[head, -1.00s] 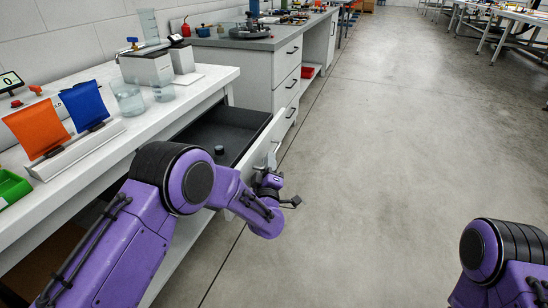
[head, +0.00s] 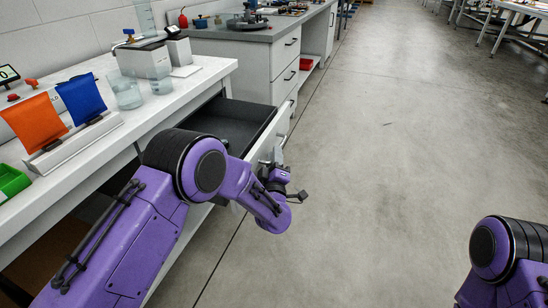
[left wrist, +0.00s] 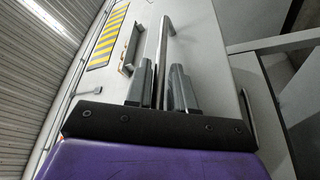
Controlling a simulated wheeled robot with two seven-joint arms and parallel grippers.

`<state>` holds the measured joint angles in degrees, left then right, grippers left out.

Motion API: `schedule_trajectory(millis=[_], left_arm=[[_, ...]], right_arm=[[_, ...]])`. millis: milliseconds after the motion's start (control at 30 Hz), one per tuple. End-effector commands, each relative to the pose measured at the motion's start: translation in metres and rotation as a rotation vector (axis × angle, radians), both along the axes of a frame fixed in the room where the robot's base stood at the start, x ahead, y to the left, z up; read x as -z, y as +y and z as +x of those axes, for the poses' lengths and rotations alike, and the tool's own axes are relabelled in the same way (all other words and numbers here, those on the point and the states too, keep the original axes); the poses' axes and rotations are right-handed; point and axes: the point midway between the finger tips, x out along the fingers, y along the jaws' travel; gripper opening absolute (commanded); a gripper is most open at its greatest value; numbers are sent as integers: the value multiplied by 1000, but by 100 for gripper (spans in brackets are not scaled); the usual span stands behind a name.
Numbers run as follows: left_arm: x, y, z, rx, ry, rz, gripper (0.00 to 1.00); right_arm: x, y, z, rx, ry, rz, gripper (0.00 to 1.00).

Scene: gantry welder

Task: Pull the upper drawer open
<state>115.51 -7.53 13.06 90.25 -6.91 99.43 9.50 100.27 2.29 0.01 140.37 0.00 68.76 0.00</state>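The upper drawer (head: 262,137) stands out from the white bench, with its dark grey inside showing and its near part hidden behind my left arm. My left gripper (head: 277,166) is at the outer face of the drawer front. In the left wrist view its two grey fingers (left wrist: 163,85) stand on either side of the long bar handle (left wrist: 167,35), close against it, and look shut on it. My right arm shows only in part at the lower right of the head view, and its gripper is out of view.
A grey-topped cabinet (head: 265,62) stands beyond the drawer. The concrete floor (head: 390,150) to the right is clear.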

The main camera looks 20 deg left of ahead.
Motion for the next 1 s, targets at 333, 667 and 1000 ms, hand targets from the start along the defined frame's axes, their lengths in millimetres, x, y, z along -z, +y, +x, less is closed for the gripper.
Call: schedule_trajectory(millis=[333,667,1000], left_arm=[[14,-17,-61,4,4,3,23],[22,-25,-100,1,1,1,23],[23,-25,-100,0,1,0,23]], right_arm=[[-5,0,0,0,0,0,43],[-6,0,0,0,0,0,43],[-6,0,0,0,0,0,43]])
